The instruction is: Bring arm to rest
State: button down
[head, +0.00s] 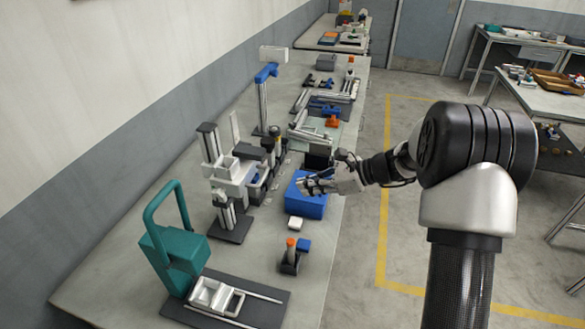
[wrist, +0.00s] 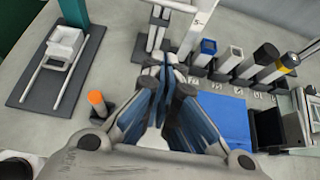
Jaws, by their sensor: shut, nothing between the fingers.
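My gripper (head: 308,184) is shut and empty above the workbench (head: 120,275), over or near the blue box (head: 309,206). My arm reaches in from the right side of the head view and is extended over the bench edge. In the wrist view my gripper (wrist: 165,65) shows its fingers drawn together at the tips. The blue surface (wrist: 222,118) lies just right of the fingers there. I cannot tell the exact height of the gripper above the box.
A teal device with a tall handle (head: 172,250) and a black plate (head: 266,308) with a white tray stand at the front. An orange-topped holder (head: 290,258) sits nearer. Upright fixtures (head: 210,150) line the wall side. The floor (head: 362,285) right of the bench is clear.

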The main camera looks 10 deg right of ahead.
jog(key=s+a+r+n+g+h, duration=0.1)
jog(key=s+a+r+n+h, duration=0.1)
jog(key=s+r+n, duration=0.5)
jog(key=s+a+r+n+g+h, duration=0.1)
jog(key=s+a+r+n+h, duration=0.2)
jog(key=s, duration=0.7)
jog(key=s+d+n+t+h, duration=0.1)
jog(key=s+d+n+h, duration=0.2)
jog(key=s+n, duration=0.3)
jog(key=s+d+n+t+h+b, duration=0.1)
jog(key=s+d+n+h, duration=0.2)
jog(key=s, duration=0.9)
jog(key=d+n, duration=0.2)
jog(key=n, duration=0.1)
jog(key=shift+s+r, duration=0.15)
jog(key=shift+r, duration=0.2)
jog(key=c, duration=2.4)
grip_release()
jog(key=shift+d, duration=0.1)
